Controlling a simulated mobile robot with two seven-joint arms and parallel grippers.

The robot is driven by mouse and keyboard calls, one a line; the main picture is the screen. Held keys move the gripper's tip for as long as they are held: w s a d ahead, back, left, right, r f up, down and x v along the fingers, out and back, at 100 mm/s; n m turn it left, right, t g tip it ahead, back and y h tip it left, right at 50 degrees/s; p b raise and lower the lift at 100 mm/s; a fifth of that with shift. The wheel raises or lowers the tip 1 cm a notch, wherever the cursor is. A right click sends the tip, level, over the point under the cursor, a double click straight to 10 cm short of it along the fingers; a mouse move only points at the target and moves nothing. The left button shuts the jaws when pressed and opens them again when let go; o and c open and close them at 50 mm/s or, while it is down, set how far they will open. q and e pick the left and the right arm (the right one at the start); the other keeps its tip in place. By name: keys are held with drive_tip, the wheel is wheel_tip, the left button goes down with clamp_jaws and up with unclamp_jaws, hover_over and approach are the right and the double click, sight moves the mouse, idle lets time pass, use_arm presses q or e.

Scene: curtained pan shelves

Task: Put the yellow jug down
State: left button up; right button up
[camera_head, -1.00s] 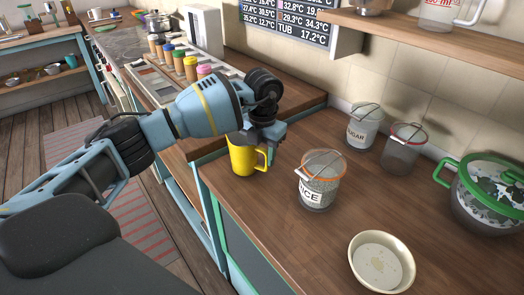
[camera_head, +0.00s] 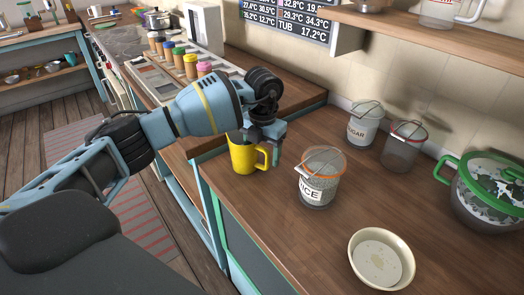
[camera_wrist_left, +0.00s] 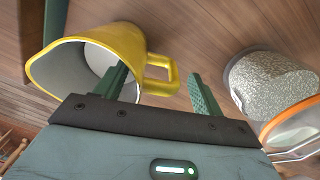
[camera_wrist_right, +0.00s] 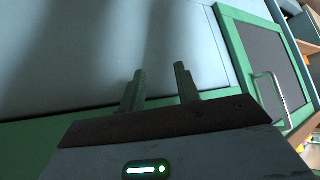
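The yellow jug (camera_head: 243,158) stands upright on the wooden counter (camera_head: 300,245), near its left edge, with its handle toward the rice jar. My left gripper (camera_head: 268,146) is above the jug at its handle side. In the left wrist view its fingers (camera_wrist_left: 160,92) are spread wide apart, one across the mouth of the yellow jug (camera_wrist_left: 133,40) and one beyond the handle. The handle lies between them with clear gaps. My right gripper (camera_wrist_right: 160,85) is open and empty in front of a pale blue panel with green edges; it is not in the head view.
The rice jar (camera_head: 318,190) stands just right of the jug, close to the left gripper. A cream bowl (camera_head: 381,262), a sugar jar (camera_head: 362,128), another wire-lidded jar (camera_head: 402,150) and a green-lidded pot (camera_head: 490,195) stand farther right. Counter between bowl and jars is clear.

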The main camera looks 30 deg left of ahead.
use_arm(q)
drive_tip(key=shift+f, duration=0.1)
wheel_tip(320, 180, up, 7)
drive_tip(key=shift+d+f, duration=0.1)
drive_tip(key=shift+r, duration=0.55)
clamp_jaws()
idle(0.6)
idle(0.9)
